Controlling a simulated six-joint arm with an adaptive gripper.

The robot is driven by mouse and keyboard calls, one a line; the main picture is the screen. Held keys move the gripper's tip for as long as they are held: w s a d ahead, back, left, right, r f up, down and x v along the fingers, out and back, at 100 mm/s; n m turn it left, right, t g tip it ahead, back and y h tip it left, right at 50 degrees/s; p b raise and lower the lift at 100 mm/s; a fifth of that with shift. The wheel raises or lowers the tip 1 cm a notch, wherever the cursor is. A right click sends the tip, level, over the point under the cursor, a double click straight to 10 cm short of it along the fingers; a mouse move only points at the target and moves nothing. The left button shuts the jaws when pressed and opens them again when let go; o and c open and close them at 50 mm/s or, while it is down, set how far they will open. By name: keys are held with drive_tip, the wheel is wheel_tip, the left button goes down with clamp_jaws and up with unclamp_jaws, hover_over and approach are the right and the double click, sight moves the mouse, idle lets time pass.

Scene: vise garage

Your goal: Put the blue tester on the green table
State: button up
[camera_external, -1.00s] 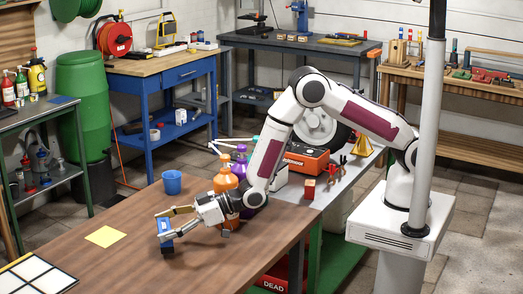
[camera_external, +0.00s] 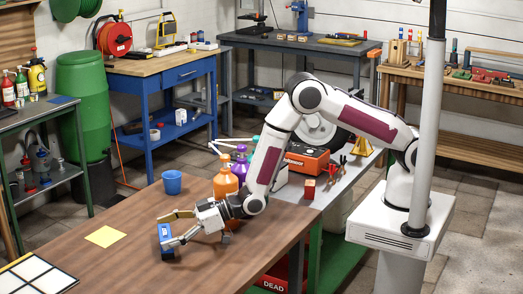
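The blue tester (camera_external: 165,236) is a small blue block with a pale face, at the left end of my gripper (camera_external: 168,228), low over the front part of the brown table. My gripper's fingers lie around the tester, one yellowish finger above and behind it and one grey finger in front. The tester moves along with the fingers, so they appear shut on it. Its underside is at or very near the tabletop; contact is hard to tell. A table with green legs and a dark top (camera_external: 28,121) stands at the far left, its surface partly covered with items.
The brown table (camera_external: 120,262) holds a yellow square sheet (camera_external: 106,236), a blue cup (camera_external: 172,182), a white-panelled tray (camera_external: 35,274) and orange and purple bottles (camera_external: 226,182). The bottles stand close behind my wrist. The middle of the brown table is clear.

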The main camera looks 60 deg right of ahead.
sight(166, 232)
drive_tip(key=shift+r, duration=0.15)
drive_tip(key=shift+v, duration=6)
drive_tip(key=shift+o, duration=0.4)
drive_tip(key=shift+x, duration=2.3)
drive_tip(key=shift+w, duration=0.1)
drive_tip(key=shift+x, duration=1.3)
